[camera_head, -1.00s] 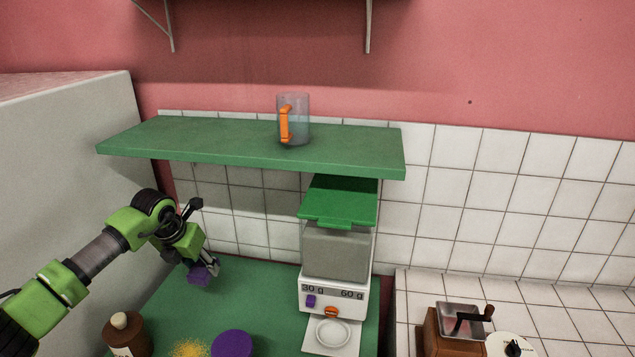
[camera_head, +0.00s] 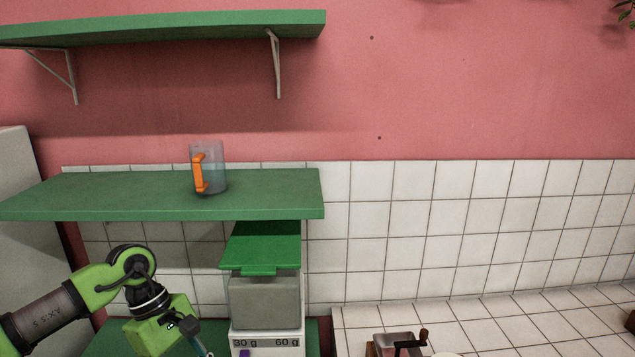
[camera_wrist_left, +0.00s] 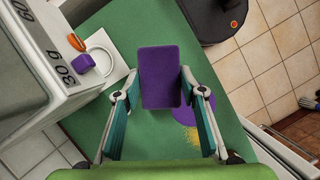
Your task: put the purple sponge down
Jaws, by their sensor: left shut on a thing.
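The purple sponge (camera_wrist_left: 160,76) shows in the left wrist view as a flat block between my left fingertips. My left gripper (camera_wrist_left: 159,88) is shut on it, with one finger at each side edge. The sponge is over the green counter (camera_wrist_left: 115,28); I cannot tell whether it touches it. In the head view my left gripper (camera_head: 195,338) is at the lower left, beside the dispenser, with its fingertips cut off by the bottom edge. The sponge is not visible there. My right gripper is not in view.
A dispenser (camera_head: 265,300) marked 30 g and 60 g stands close beside the gripper. A purple round thing (camera_wrist_left: 207,104) and yellow grains (camera_wrist_left: 192,137) are partly hidden near the sponge. A green shelf (camera_head: 120,200) above holds a clear jug (camera_head: 212,168) with an orange handle.

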